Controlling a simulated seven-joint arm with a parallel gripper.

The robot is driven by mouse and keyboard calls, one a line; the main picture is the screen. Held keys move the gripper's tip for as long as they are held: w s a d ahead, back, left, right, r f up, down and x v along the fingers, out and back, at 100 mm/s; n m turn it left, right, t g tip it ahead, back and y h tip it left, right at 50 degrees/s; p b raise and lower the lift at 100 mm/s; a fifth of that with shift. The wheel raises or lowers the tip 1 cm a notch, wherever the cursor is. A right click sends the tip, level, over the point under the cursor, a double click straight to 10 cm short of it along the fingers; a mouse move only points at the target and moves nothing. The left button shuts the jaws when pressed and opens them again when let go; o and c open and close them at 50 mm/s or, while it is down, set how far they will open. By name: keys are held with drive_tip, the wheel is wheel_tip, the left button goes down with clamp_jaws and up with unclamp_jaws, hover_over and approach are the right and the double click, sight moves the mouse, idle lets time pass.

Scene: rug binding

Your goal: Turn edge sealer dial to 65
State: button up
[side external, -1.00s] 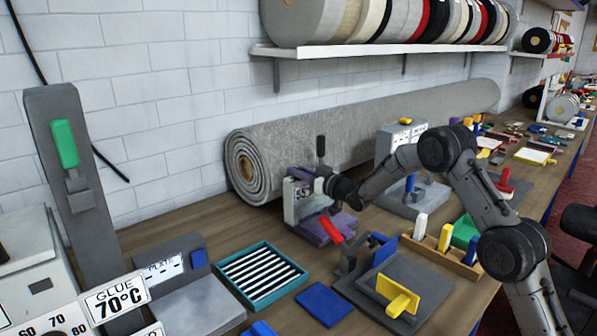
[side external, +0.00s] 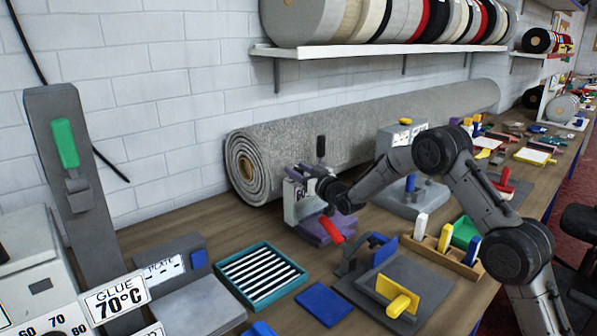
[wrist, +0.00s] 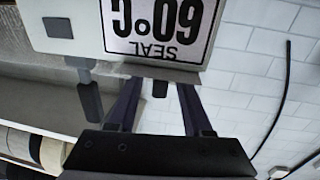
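The edge sealer (side external: 290,205) is a pale unit with a purple base, standing in front of the rolled rug. Its display reads 60 in the side view and "SEAL 60°C", upside down, on the label (wrist: 160,28) in the wrist view. A dark upright lever (side external: 320,147) rises above it. My gripper (side external: 318,186) is at the sealer's right side. In the wrist view my gripper (wrist: 159,88) has its two fingers apart, tips at the sealer's edge by the label. A small dark part shows between the tips. I cannot make out the dial or any contact.
The rolled grey rug (side external: 330,125) lies close behind. A red handle (side external: 331,230) sticks out in front of the sealer. A teal tray (side external: 238,262) with striped contents and a blue block (side external: 323,304) lie nearer. A glue unit labelled 70°C (side external: 115,299) stands at left.

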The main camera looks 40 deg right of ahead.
drive_tip(key=shift+s, duration=0.1)
drive_tip(key=s+a, duration=0.1)
drive_tip(key=s, duration=1.2)
drive_tip(key=shift+s+a, duration=0.25)
drive_tip(key=shift+a, duration=0.15)
drive_tip(key=w, duration=0.5)
drive_tip(key=w+d, duration=0.1)
drive_tip(key=w, duration=0.5)
drive_tip(key=w+d, duration=0.1)
drive_tip(key=w, duration=0.4)
drive_tip(key=shift+w+d+r, duration=0.1)
drive_tip(key=shift+w+r, duration=0.3)
drive_tip(key=shift+c, duration=0.3)
clamp_jaws()
